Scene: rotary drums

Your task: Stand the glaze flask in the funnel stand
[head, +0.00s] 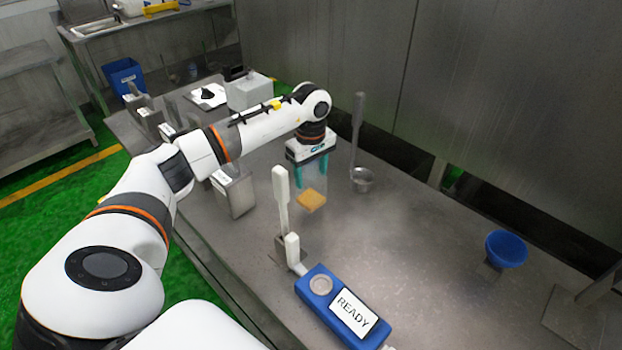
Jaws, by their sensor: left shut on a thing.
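The glaze flask (312,201) looks like a clear vessel with an amber layer at its bottom, near the middle of the head view. My left gripper (311,172) points down over it, with its teal fingers on either side of its clear upper part, shut on it. I cannot tell whether the flask's base touches the table. The funnel stand (506,249) has a blue funnel bowl on a small grey foot at the right, well apart from the flask. My right gripper is out of view.
A blue device with a READY display (352,311) lies at the front, beside upright white paddle shapes (281,200). A metal ladle (362,180) stands just right of the flask. Grey boxes (234,194) line the left edge. Bare table (425,240) lies between flask and funnel.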

